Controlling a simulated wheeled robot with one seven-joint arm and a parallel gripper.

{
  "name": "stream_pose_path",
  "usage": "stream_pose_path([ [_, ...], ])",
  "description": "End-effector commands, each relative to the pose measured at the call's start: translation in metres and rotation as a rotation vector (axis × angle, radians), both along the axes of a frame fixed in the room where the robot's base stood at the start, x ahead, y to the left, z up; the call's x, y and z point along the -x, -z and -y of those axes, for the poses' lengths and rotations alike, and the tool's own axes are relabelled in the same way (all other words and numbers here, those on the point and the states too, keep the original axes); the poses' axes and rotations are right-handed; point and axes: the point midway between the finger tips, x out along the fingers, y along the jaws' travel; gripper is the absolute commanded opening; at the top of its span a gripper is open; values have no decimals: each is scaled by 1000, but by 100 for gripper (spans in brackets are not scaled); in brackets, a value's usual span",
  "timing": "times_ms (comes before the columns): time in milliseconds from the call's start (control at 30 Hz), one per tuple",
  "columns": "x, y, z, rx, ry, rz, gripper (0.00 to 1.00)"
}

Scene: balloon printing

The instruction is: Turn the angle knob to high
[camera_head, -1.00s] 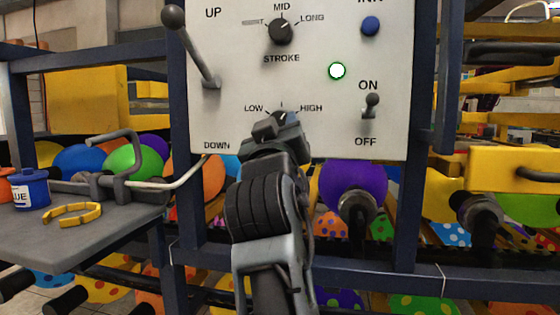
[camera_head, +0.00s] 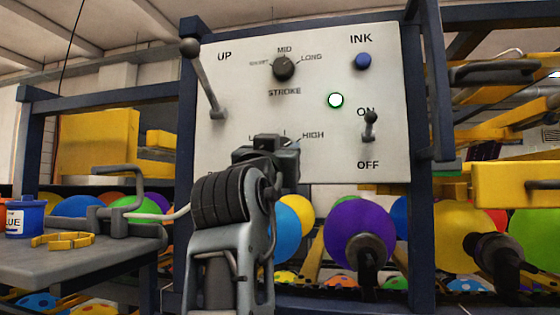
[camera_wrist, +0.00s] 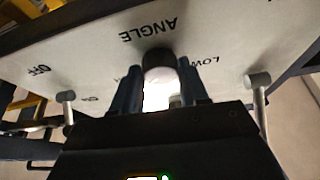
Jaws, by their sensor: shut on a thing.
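The angle knob (camera_wrist: 157,58) is dark and round and sits on the white control panel, by the ANGLE lettering, which appears upside down in the wrist view. My gripper (camera_wrist: 160,84) has its two fingers on either side of the knob and is shut on it. A bright glare fills the space between the fingers. In the head view my gripper (camera_head: 268,147) covers the knob and part of the LOW label. The HIGH label shows just to its right. The knob's pointer is hidden, so its setting cannot be told.
The panel (camera_head: 230,150) also bears a lever (camera_head: 205,80) at left, the stroke knob (camera_head: 284,67), a blue ink button (camera_head: 363,61), a lit white lamp (camera_head: 336,100) and an on/off switch (camera_head: 370,125). A grey table (camera_head: 80,258) with a blue pot (camera_head: 20,220) stands at left.

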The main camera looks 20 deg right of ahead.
Motion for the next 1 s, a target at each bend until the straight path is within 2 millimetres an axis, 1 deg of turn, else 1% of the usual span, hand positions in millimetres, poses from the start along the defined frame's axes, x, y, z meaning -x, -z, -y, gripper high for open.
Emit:
stream_pose_path([
  [367,0,1,0,-5,-1,0,13],
  [400,0,1,0,-5,-1,0,47],
  [600,0,1,0,-4,-1,1,66],
  [633,0,0,0,-4,-1,1,69],
  [667,0,0,0,-4,-1,2,69],
  [867,0,0,0,-3,0,1,69],
  [1000,6,4,-6,-2,-1,0,69],
])
